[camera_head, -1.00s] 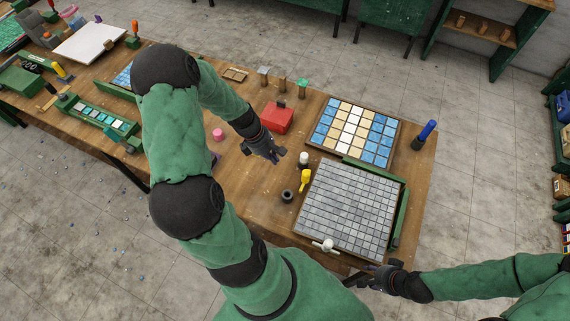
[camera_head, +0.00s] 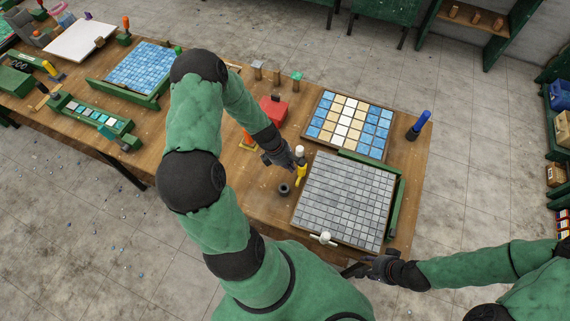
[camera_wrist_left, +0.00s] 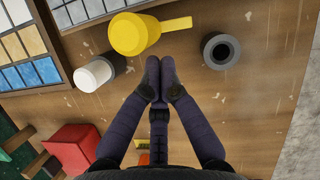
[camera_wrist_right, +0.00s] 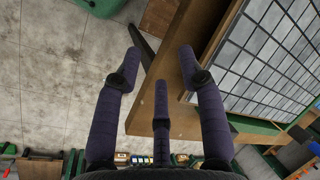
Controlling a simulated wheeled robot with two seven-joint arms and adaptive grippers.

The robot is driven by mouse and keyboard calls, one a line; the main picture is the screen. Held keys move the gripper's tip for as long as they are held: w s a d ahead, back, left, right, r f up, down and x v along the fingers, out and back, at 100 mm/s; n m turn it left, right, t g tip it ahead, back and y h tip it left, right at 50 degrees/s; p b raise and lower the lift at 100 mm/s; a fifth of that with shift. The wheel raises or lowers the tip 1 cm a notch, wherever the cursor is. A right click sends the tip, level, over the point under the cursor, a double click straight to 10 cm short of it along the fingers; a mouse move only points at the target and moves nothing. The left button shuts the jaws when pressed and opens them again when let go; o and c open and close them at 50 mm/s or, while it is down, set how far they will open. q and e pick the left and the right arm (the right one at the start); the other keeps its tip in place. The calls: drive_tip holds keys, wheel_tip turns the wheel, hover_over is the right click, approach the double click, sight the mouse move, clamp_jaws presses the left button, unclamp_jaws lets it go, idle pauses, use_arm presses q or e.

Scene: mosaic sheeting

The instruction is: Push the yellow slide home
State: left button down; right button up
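A yellow piece (camera_head: 301,174), which looks like the slide, is left of the grey tile grid (camera_head: 345,200). In the left wrist view the yellow piece (camera_wrist_left: 130,33) shows a rounded body and a narrow bar pointing right. My left gripper (camera_head: 291,163) is right beside it in the head view; in its wrist view the fingertips (camera_wrist_left: 159,78) are together with nothing between them, just below the yellow piece. Whether they touch it I cannot tell. My right gripper (camera_head: 350,269) is open and empty at the table's front edge; its spread fingers (camera_wrist_right: 160,58) show in its wrist view.
A white cylinder (camera_wrist_left: 94,75) and a dark ring (camera_wrist_left: 221,50) flank the yellow piece. A red box (camera_head: 273,111) stands behind my left gripper. A white-knobbed part (camera_head: 323,238) is at the grid's front edge. A blue, cream and white mosaic panel (camera_head: 350,124) lies behind the grid.

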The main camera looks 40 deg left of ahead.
use_arm(q)
drive_tip(key=shift+w+d+p, duration=0.15)
drive_tip(key=shift+w+d, duration=0.15)
drive_tip(key=shift+d, duration=0.6)
drive_tip(key=shift+w+d+p, duration=0.15)
drive_tip(key=shift+w+d, duration=0.1)
drive_tip(key=shift+d, duration=0.6)
use_arm(e)
drive_tip(key=shift+r, duration=0.3)
use_arm(q)
drive_tip(key=shift+s+a, duration=0.1)
drive_tip(key=shift+a, duration=0.15)
drive_tip(key=p, duration=0.1)
approach(300, 171)
drive_tip(key=s+a, duration=0.1)
drive_tip(key=s+a+r, duration=0.1)
drive_tip(key=a, duration=0.1)
drive_tip(key=shift+s+a+r, duration=0.1)
drive_tip(key=shift+s+a, duration=0.1)
drive_tip(key=shift+a, duration=0.1)
use_arm(e)
drive_tip(key=shift+s+a+r, duration=0.65)
drive_tip(key=shift+a, duration=0.25)
